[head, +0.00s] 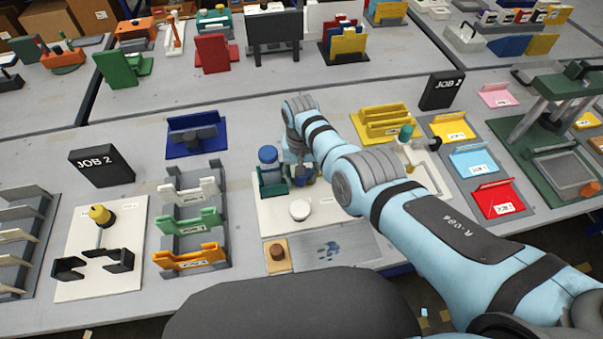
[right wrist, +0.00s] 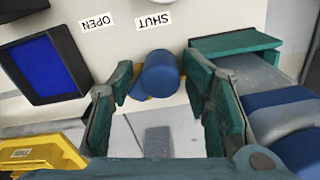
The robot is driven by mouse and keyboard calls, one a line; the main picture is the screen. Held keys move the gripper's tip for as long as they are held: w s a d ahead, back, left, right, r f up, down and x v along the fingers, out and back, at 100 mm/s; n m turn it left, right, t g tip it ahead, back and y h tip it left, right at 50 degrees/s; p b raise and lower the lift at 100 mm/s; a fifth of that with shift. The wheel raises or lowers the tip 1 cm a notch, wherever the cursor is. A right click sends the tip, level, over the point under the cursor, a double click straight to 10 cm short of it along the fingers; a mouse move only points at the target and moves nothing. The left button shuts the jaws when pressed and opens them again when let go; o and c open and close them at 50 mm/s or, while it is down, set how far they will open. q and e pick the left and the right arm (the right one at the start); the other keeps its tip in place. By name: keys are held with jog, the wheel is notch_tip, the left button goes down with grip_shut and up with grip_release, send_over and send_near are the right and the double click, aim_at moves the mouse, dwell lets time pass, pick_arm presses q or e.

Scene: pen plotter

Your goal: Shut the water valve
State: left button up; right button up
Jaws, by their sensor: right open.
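The valve's blue handle (right wrist: 160,74) shows in the right wrist view as a rounded knob with a yellowish part under it. It stands beside the SHUT label (right wrist: 153,20), and the OPEN label (right wrist: 97,22) lies further left. My right gripper (right wrist: 161,82) is open, its two green fingers on either side of the handle. I cannot tell whether they touch it. In the head view, the right gripper (head: 299,162) is low over the white valve plate (head: 322,217), and the arm and gripper partly hide the valve. My left gripper is not in view.
A blue bottle (head: 268,160) in a green holder stands close left of the right gripper in the head view. Yellow racks (head: 385,120) stand behind the right arm. A blue-faced panel (right wrist: 45,68) shows in the wrist view.

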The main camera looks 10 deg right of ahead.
jog(key=shift+a, duration=0.1)
notch_tip(320, 180, up, 8)
jog(key=shift+r, duration=0.1)
dwell(0.7)
